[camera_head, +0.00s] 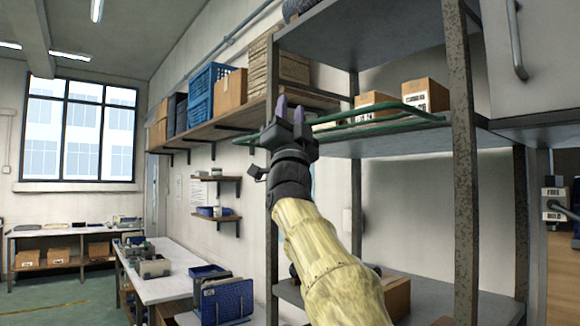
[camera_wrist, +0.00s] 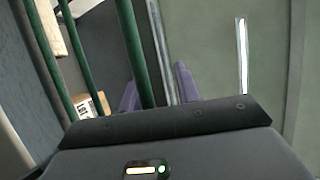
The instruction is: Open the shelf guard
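The shelf guard (camera_head: 385,119) is a green tube frame along the front of the upper metal shelf, level with the shelf boxes. Its green bars also show in the wrist view (camera_wrist: 134,48). My gripper (camera_head: 290,112) is raised at the guard's left end, its two purple fingers apart. In the wrist view, one green bar runs down into the gap between the fingertips (camera_wrist: 158,88), closer to the left finger. I cannot tell whether either finger touches the bar. The bar's lower end is hidden behind the gripper body.
Cardboard boxes (camera_head: 425,95) stand on the shelf behind the guard. A speckled metal post (camera_head: 463,150) rises on the right. A wall shelf (camera_head: 215,128) with blue crates and boxes is behind my gripper. A white workbench (camera_head: 165,287) stands lower left.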

